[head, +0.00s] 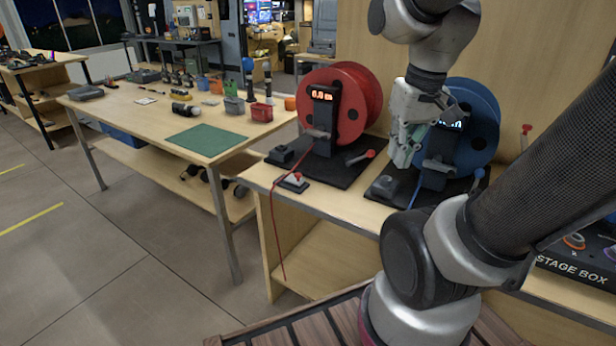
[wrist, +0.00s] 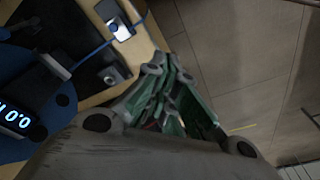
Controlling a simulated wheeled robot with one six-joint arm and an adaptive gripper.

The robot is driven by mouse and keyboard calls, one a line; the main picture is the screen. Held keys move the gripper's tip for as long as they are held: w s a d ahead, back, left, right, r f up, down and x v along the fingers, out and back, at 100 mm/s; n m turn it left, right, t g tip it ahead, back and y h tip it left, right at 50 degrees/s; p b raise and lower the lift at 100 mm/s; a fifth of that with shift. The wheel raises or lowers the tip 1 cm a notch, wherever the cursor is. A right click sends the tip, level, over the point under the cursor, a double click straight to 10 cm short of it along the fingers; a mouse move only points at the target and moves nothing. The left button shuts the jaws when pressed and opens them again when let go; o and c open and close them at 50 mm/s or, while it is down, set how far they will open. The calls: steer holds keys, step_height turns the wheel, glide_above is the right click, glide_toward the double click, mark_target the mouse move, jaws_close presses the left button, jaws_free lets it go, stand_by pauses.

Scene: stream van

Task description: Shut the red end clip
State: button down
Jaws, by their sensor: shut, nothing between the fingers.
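The red end clip (head: 293,181) is a small dark block with a pale part and a red tip, at the front edge of the bench by the red reel (head: 370,98). A red cable (head: 276,222) runs from the red reel's unit to the clip's side and hangs over the bench front. Whether the clip is open is too small to tell. My gripper (head: 402,160) is shut and empty, pointing down by the blue reel (head: 474,125), to the right of the red clip and apart from it. Its green fingers (wrist: 172,100) show in the wrist view, where the red clip is not in view.
The wrist view shows the blue cable's clip (wrist: 121,30) at the bench edge and a lit display (wrist: 14,117).

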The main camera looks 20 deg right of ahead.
steer(key=w+f+m+g+y, duration=0.1)
steer(key=w+f+m+y, duration=0.2)
steer(key=w+f+m, duration=0.35)
steer(key=m+t+y, duration=0.2)
steer(key=m+t, duration=0.3)
steer(key=m, duration=1.4)
glide_toward(303, 183)
steer(key=f, duration=0.3)
steer(key=shift+s+d+f, duration=0.15)
steer(key=shift+d+f, duration=0.15)
steer(key=shift+w+a+f, duration=0.25)
steer(key=shift+w+a, duration=0.8)
steer(key=shift+w, duration=0.15)
steer(key=shift+w+a, duration=0.2)
steer(key=shift+w, duration=0.05)
